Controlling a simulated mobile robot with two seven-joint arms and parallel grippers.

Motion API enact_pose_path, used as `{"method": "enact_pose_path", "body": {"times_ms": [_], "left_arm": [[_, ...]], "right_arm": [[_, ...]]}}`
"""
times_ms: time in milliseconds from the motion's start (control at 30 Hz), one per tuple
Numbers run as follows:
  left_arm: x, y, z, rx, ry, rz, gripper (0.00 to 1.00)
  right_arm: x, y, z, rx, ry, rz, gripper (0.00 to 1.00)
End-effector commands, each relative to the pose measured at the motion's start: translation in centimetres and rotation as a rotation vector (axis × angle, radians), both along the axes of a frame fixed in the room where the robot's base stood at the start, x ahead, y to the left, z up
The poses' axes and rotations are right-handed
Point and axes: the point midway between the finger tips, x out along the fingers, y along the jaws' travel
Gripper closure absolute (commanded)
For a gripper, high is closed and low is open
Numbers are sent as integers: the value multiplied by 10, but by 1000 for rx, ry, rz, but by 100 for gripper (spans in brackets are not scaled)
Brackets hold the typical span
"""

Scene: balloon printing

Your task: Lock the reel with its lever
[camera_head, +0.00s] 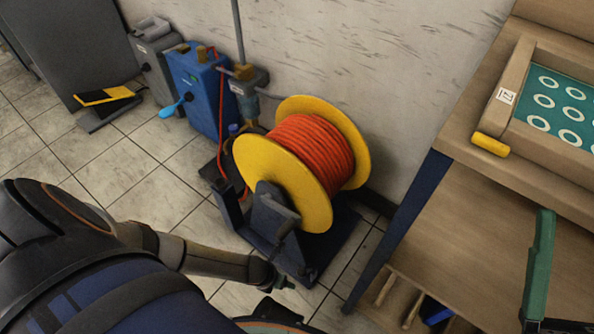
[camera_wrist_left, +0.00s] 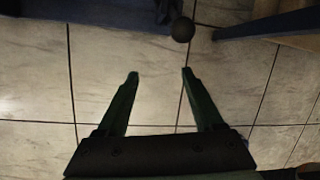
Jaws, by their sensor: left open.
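The reel (camera_head: 312,150) has yellow flanges and is wound with orange hose. It sits on a dark stand (camera_head: 320,255) on the floor. A dark lever (camera_head: 281,240) shows at the stand's near side, partly hard to tell from the bracket. In the left wrist view a dark round knob (camera_wrist_left: 183,29) is at the top, ahead of my fingers and apart from them. My left gripper (camera_head: 285,283) is just in front of the stand. Its green fingers (camera_wrist_left: 158,75) are open with only floor between them. A green finger-like piece at lower right seems to be my right gripper (camera_head: 540,265).
A wooden bench (camera_head: 470,190) with a dark blue leg (camera_head: 400,225) stands right of the reel. A framed green board (camera_head: 555,95) lies on it. A blue machine (camera_head: 200,90) and a grey one (camera_head: 155,60) are behind left.

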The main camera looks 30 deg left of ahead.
Motion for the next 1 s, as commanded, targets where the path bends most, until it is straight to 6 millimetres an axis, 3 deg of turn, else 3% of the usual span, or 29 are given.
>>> {"method": "enact_pose_path", "body": {"times_ms": [100, 300, 1000], "left_arm": [[-24, 10, 2, 1, 3, 0, 31], [-45, 19, 0, 0, 1, 1, 31], [-49, 21, 0, -1, 0, 0, 31]], "right_arm": [[0, -1, 10, -9, -9, -10, 20], [1, -4, 15, -7, -13, -30, 20], [1, -2, 12, -11, -4, -23, 20]]}}
